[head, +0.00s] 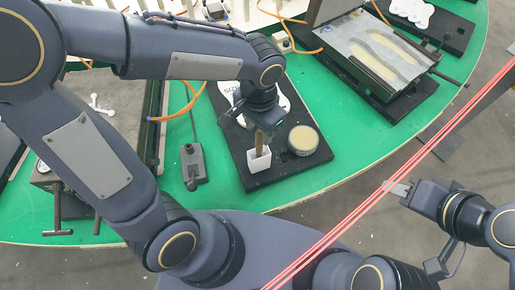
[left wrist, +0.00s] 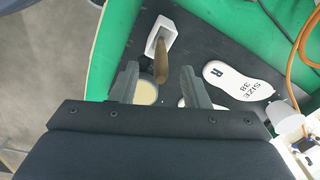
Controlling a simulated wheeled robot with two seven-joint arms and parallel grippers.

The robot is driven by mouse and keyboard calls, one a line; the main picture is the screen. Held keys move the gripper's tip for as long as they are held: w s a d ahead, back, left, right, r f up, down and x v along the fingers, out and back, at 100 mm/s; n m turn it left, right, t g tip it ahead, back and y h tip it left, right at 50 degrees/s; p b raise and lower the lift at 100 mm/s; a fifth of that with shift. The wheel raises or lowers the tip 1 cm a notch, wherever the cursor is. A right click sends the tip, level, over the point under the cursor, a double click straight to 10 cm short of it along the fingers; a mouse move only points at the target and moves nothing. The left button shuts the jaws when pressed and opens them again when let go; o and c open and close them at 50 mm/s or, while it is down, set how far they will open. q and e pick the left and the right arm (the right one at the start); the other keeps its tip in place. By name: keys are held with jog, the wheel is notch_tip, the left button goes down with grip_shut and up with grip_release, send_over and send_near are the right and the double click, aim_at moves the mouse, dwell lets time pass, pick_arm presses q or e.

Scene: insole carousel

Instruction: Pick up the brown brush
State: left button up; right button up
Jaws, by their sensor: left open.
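The brown brush (head: 259,141) stands upright in a small white holder (head: 258,162) on a black board. In the left wrist view the brush (left wrist: 160,62) shows between and beyond the two fingers, with its lower end in the white holder (left wrist: 163,33). My left gripper (head: 262,122) is above the brush; its open fingers also show in the left wrist view (left wrist: 158,84), apart and with nothing held. My right gripper (head: 398,188) is off the table at the right, far from the brush; its jaw opening is unclear.
A round tin (head: 303,140) with a pale top stands right of the holder on the black board (head: 287,171). White insoles, one marked size 38 R (left wrist: 238,80), lie on the board. A grey switch box (head: 193,163) sits left on the green table (head: 222,192).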

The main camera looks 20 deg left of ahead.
aim_at(259, 150)
pick_arm(q)
jog(key=f, duration=0.5)
jog(key=shift+w+f, duration=0.2)
jog(key=shift+f, duration=0.05)
grip_shut()
